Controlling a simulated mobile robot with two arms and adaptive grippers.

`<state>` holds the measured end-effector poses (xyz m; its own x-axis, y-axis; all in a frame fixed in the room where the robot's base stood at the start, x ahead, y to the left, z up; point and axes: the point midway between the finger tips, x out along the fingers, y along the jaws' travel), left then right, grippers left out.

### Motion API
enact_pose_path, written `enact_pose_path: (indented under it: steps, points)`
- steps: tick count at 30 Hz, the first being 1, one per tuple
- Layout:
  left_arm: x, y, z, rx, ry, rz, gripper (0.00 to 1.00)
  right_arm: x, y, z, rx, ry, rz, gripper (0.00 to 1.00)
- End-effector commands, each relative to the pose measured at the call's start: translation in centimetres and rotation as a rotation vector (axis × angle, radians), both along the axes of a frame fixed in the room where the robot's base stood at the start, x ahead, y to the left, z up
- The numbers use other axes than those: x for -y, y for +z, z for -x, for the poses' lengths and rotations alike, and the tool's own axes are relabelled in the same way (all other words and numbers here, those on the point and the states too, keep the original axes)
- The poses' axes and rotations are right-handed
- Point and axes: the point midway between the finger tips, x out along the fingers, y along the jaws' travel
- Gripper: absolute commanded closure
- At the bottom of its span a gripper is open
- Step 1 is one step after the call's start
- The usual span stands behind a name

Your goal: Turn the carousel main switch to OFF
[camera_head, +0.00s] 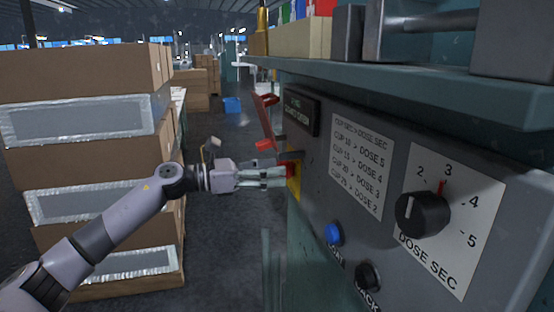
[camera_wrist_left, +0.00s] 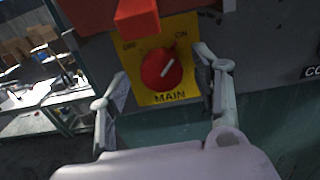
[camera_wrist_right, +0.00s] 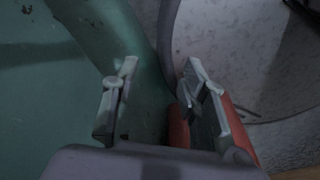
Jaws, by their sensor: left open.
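The main switch is a round red knob (camera_wrist_left: 161,69) on a yellow plate (camera_wrist_left: 150,98) marked OFF at upper left, ON at upper right and MAIN below. Its white pointer line slants up and right, toward ON. My left gripper (camera_wrist_left: 163,76) is open, with one finger on each side of the knob; whether either finger touches it I cannot tell. In the head view the left gripper (camera_head: 286,176) reaches the panel's left end, largely hiding the knob; the yellow plate (camera_head: 295,186) shows beside it. My right gripper (camera_wrist_right: 160,95) is open, seen only in the right wrist view.
A red block (camera_wrist_left: 137,18) juts out just above the knob. The grey panel (camera_head: 318,185) also has a dose dial (camera_head: 422,212), a blue button (camera_head: 333,234) and a black button (camera_head: 368,275). Stacked cartons (camera_head: 80,165) stand at left. Something red (camera_wrist_right: 180,128) is by the right gripper.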

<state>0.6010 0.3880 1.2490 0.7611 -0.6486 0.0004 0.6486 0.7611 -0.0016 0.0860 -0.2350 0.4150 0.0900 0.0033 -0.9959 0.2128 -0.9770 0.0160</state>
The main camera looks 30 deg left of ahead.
Motion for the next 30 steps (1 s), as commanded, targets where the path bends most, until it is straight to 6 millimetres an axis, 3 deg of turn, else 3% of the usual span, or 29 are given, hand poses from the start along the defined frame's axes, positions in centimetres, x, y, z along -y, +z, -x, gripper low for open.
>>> enact_pose_path:
  steps: [4, 15, 30]
  points:
    - [0.88, 0.29, -0.99, 0.002, -0.001, 0.001, 0.42, -0.01, 0.99, 0.03, 0.0, 0.0, 0.0, 0.6]
    - [1.15, 0.0, -1.3, 0.001, 0.0, -0.002, 0.42, -0.02, 1.02, 0.02, 0.0, 0.0, 0.0, 0.6]
    - [1.15, 0.02, -1.28, 0.0, 0.0, -0.001, 0.75, -0.04, 1.03, -0.01, 0.001, 0.0, 0.0, 0.6]
